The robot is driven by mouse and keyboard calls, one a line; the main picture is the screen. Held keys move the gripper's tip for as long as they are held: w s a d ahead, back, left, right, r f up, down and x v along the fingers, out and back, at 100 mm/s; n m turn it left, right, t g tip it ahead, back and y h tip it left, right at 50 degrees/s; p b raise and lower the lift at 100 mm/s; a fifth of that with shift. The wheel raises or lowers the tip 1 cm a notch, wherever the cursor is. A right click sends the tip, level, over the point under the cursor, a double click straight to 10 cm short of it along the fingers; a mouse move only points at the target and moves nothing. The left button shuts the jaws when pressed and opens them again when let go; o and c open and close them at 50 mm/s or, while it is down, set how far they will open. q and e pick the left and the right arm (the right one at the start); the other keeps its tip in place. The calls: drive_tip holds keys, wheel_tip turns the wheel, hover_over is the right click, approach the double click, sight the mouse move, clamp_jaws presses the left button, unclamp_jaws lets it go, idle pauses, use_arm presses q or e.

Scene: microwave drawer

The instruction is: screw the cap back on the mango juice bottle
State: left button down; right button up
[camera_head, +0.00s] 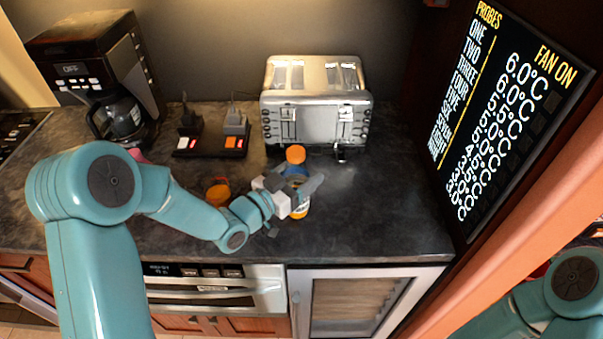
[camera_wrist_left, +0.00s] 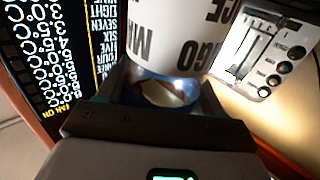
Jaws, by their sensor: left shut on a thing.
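The mango juice bottle (camera_head: 301,211) stands roughly upright on the dark counter, left of centre in front of the toaster. Its white lettered label (camera_wrist_left: 178,38) fills the top of the left wrist view. An orange cap (camera_head: 295,154) shows at the bottle's top; I cannot tell whether it is seated or tight. My left gripper (camera_head: 299,188) is shut on the bottle around its middle and hides part of it. In the left wrist view, a blue band (camera_wrist_left: 165,88) of the bottle lies between the jaws. My right gripper is not in view.
A silver toaster (camera_head: 316,103) stands just behind the bottle. Another orange-topped object (camera_head: 218,191) is partly hidden by my left arm. A coffee maker (camera_head: 98,75) and a dark power strip (camera_head: 210,141) are at the left. The counter right of the bottle is clear.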

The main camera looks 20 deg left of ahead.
use_arm(q)
drive_tip(key=shift+c, duration=0.8)
unclamp_jaws()
drive_tip(key=shift+f, duration=0.1)
drive_tip(key=shift+r+p, duration=0.25)
drive_tip(key=shift+p, duration=0.1)
drive_tip(key=b+v, duration=0.3)
drive_tip(key=v, duration=0.9)
